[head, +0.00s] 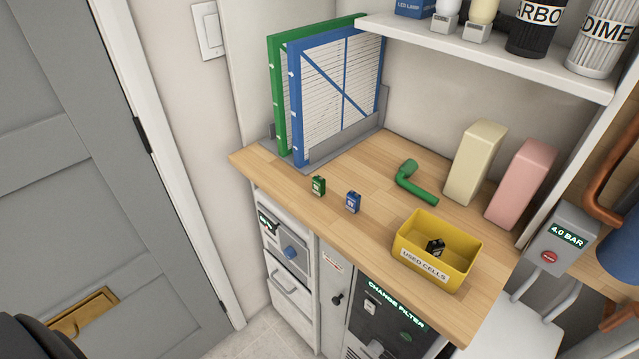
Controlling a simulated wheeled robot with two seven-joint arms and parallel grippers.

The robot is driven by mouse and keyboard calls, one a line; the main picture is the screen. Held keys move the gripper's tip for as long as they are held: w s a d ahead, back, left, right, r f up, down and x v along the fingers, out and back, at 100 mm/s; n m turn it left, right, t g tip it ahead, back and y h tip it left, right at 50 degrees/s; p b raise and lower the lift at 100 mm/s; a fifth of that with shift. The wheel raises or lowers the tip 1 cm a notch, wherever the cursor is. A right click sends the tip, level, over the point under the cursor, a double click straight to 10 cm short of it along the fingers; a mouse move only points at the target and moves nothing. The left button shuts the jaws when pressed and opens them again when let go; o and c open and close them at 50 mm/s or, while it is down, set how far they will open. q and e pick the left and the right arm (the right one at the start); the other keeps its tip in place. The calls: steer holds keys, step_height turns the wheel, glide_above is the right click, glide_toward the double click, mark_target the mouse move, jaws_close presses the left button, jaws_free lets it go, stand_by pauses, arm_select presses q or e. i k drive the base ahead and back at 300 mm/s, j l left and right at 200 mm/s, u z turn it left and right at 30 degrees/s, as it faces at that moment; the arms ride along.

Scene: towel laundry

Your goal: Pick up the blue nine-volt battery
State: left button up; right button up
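The blue nine-volt battery (353,202) stands upright on the wooden counter (300,205), near its front edge. A green battery (318,185) of similar size stands just to its left, with a gap between them. Neither of my grippers shows in the head view, so nothing is seen touching the blue battery.
A yellow "USED CELLS" bin (430,270) holding a black battery (435,247) stands to the right. A green bent pipe (415,182) lies behind. Framed filters (340,90) stand in a rack at the back left. Cream (475,162) and pink (520,183) blocks stand at the back right.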

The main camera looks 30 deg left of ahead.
mark_target(353, 202)
steer(key=z, duration=2.8)
steer(key=u, duration=3.45)
steer(key=i+j+z, duration=0.2)
steer(key=j+z, duration=0.15)
steer(key=i+j+z, duration=0.15)
steer(key=j+z, duration=0.15)
